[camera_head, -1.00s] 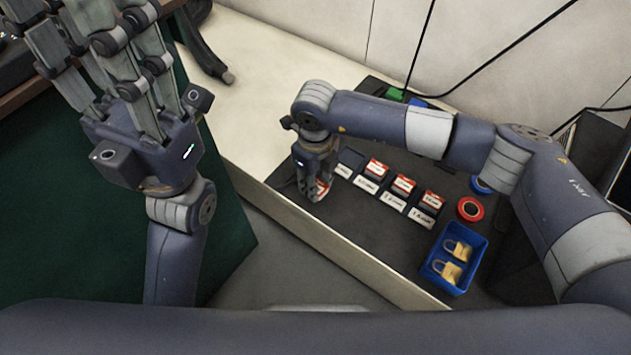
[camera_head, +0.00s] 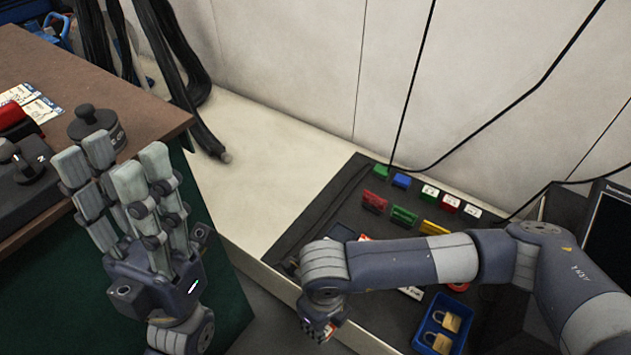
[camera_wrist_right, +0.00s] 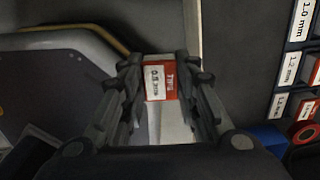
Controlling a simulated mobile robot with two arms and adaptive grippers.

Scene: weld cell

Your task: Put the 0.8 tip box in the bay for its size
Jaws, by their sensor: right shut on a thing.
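The tip box (camera_wrist_right: 158,82) is white and red with a size label that looks like 0.8 mm. My right gripper (camera_wrist_right: 160,84) is shut on it. In the head view the box (camera_head: 327,333) shows under my right gripper (camera_head: 322,325), at the near edge of the dark bench mat, apart from the bays. The arm hides most of the bay row. In the wrist view, labels of 1.0 mm (camera_wrist_right: 300,22) and 1.2 mm (camera_wrist_right: 289,68) show at right. My left gripper (camera_head: 118,175) is open and empty beside the brown table.
A blue bin (camera_head: 418,335) with padlocks stands right of the bays. Red (camera_head: 374,201), green (camera_head: 404,216) and yellow (camera_head: 435,228) items stand behind my arm. Black cables hang along the wall. The pale bench top (camera_head: 265,190) left of the mat is clear.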

